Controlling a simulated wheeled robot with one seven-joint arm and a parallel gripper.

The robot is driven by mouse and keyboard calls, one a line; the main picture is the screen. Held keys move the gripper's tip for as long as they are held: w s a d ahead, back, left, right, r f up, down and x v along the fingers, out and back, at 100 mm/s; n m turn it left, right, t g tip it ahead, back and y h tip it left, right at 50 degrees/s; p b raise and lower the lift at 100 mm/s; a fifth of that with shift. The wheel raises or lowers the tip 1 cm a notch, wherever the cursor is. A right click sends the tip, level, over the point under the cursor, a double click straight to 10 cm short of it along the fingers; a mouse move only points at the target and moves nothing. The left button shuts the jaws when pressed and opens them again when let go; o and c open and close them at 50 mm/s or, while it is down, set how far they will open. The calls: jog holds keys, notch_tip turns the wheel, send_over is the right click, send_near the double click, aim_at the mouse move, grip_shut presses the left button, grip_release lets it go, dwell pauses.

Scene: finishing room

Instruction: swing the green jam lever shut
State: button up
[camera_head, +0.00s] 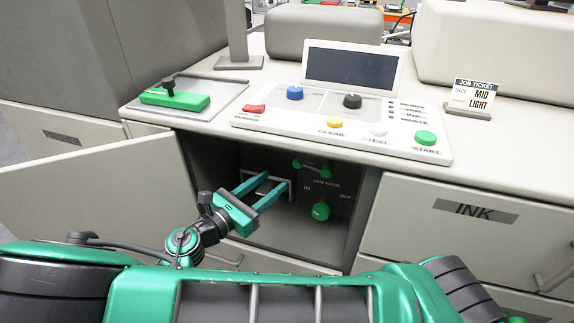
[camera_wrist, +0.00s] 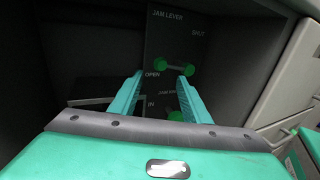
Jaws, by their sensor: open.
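The green jam lever (camera_head: 311,167) is a grey bar with green ends on the dark panel inside the open cabinet. It also shows in the wrist view (camera_wrist: 174,67), lying nearly level, with "OPEN" printed below left and "SHUT" above right. My gripper (camera_head: 279,180) reaches into the cabinet with its two teal fingers apart and nothing between them. In the wrist view its fingertips (camera_wrist: 159,78) appear just below the lever, the right one near the lever's right end. I cannot tell whether they touch it.
A green jam knob (camera_head: 321,211) sits lower on the same panel, marked IN and OUT. The open cabinet door (camera_head: 100,195) stands at left, and the cabinet walls are close around my gripper. A control panel (camera_head: 340,130) with buttons is above.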

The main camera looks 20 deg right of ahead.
aim_at(294, 165)
jog(key=x, duration=0.9)
grip_shut()
